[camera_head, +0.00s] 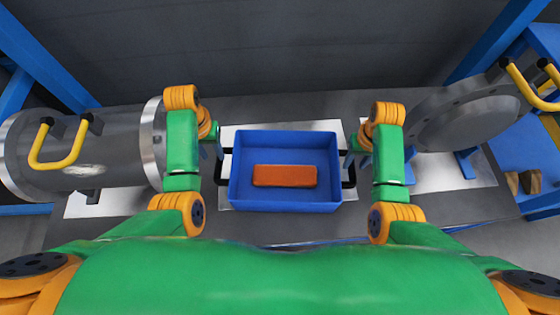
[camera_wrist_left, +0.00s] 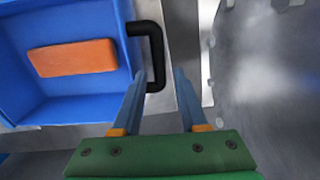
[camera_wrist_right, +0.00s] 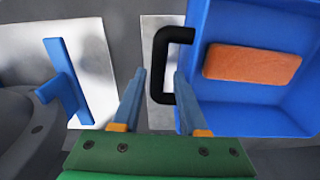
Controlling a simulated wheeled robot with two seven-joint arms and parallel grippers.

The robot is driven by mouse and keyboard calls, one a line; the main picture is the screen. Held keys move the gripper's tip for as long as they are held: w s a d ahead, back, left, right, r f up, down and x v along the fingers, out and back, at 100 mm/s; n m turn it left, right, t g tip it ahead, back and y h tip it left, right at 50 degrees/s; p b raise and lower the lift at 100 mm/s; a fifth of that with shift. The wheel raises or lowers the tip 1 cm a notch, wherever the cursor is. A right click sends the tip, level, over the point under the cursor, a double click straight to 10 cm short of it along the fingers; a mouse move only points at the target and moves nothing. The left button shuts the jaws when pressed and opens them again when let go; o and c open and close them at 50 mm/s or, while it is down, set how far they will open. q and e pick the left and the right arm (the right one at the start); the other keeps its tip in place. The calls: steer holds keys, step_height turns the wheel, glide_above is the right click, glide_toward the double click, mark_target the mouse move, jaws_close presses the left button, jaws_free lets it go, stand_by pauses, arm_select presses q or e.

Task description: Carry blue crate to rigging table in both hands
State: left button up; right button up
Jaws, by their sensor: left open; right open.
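The blue crate (camera_head: 285,204) is an open box on a pale plate in the middle of the head view, with an orange block (camera_head: 285,175) inside. Black handles stick out from its left side (camera_wrist_left: 157,45) and right side (camera_wrist_right: 160,45). My left gripper (camera_head: 219,152) is open at the left handle; in its wrist view the fingers (camera_wrist_left: 161,75) appear either side of the handle bar. My right gripper (camera_head: 350,160) is open at the right handle, its fingers (camera_wrist_right: 160,75) likewise either side of the bar. I cannot tell the fingertip depth. Which surface is the rigging table is unclear.
A grey flanged cylinder (camera_head: 115,140) with a yellow handle lies close left of my left gripper. A grey round flanged part (camera_head: 465,122) stands right of my right gripper. A blue frame (camera_head: 490,45) and blue surface (camera_head: 520,150) with small brown blocks (camera_head: 525,182) are at far right.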

mark_target(218, 165)
arm_select(q)
steer(key=shift+s+d+r, duration=0.1)
steer(key=shift+s+r, duration=0.05)
steer(key=shift+s, duration=0.15)
arm_select(e)
steer(key=shift+s+d+r, duration=0.1)
steer(key=shift+s, duration=0.25)
arm_select(q)
step_height(218, 165, down, 7)
steer(key=shift+f, duration=0.1)
arm_select(e)
step_height(218, 165, down, 7)
steer(key=shift+f, duration=0.1)
arm_select(q)
jaws_close()
arm_select(e)
jaws_close()
stand_by(0.6)
